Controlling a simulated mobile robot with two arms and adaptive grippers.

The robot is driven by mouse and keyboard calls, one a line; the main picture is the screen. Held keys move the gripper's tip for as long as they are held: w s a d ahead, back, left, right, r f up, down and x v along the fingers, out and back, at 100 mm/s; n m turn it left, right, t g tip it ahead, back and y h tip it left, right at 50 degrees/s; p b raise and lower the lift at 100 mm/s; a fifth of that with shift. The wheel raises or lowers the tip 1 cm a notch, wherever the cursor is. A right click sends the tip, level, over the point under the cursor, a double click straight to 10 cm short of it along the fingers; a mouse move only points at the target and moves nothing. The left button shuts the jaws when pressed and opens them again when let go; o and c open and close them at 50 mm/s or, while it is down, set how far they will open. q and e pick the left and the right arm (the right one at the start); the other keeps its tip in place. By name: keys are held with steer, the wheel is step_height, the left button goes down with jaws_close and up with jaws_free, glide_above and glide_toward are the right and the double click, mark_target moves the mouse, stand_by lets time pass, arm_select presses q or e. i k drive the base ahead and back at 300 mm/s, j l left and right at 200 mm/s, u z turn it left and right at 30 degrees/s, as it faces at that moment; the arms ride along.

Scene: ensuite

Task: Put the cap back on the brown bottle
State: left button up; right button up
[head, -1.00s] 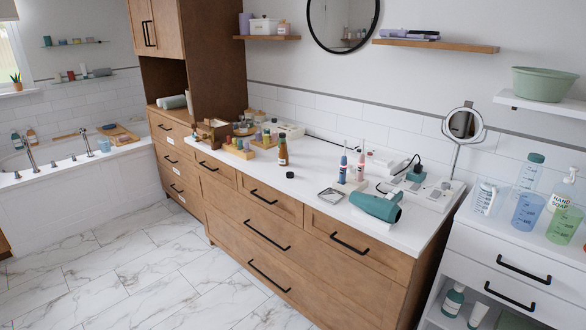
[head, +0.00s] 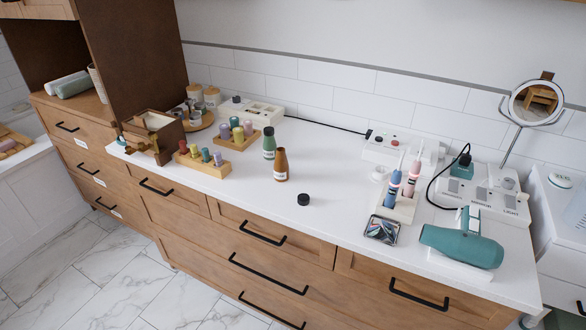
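The brown bottle (head: 281,166) stands upright on the white countertop, with a pale label and an open neck with no cap on it. A small black cap (head: 304,199) lies on the countertop to the right of the bottle and nearer the front edge, apart from it. A green bottle (head: 269,143) with a dark top stands just behind and left of the brown bottle. Neither of my grippers shows in the head view.
Wooden racks with colored bottles (head: 204,165) and a wooden box (head: 153,137) stand left. A small tray (head: 382,229), a toothbrush stand (head: 396,206), a teal hair dryer (head: 462,245) and a round mirror (head: 536,103) stand right. Countertop around the cap is clear.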

mark_target(281, 165)
steer(key=i+j+z, duration=0.1)
steer(key=j, duration=0.25)
steer(key=i+j+z, duration=0.1)
steer(key=i+j, duration=0.25)
steer(key=i+j+z, duration=0.1)
steer(key=j, duration=0.25)
steer(key=i, duration=0.05)
